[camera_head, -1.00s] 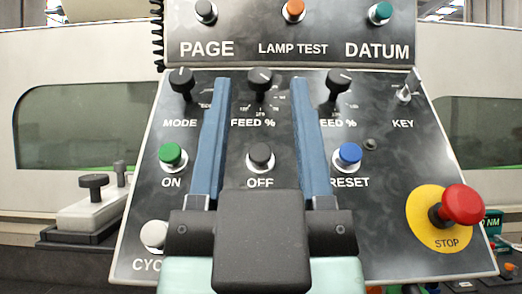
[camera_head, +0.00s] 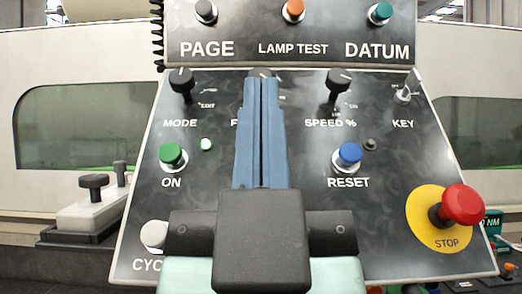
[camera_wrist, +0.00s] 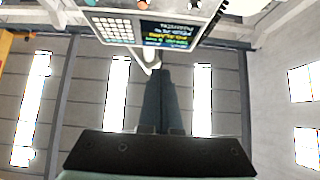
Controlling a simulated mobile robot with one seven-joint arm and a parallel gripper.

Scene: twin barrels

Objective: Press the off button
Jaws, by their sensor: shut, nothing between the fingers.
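The black control panel (camera_head: 222,270) faces me in the head view. The off button, grey in the earlier head frame between ON and RESET, is now hidden behind my fingers. My gripper (camera_head: 262,80) is shut with its blue fingers together and nothing between them. The fingers point up the panel, with their tips over the middle feed knob (camera_head: 262,71). I cannot tell whether the fingers touch the panel. In the wrist view my gripper (camera_wrist: 159,72) is also shut, and the off button does not show there.
The green ON button (camera_head: 171,154) is left of my fingers, beside a lit lamp (camera_head: 206,144). The blue RESET button (camera_head: 348,153) is to the right. A red STOP button (camera_head: 462,204) sticks out at lower right. A white button (camera_head: 153,234) is at lower left.

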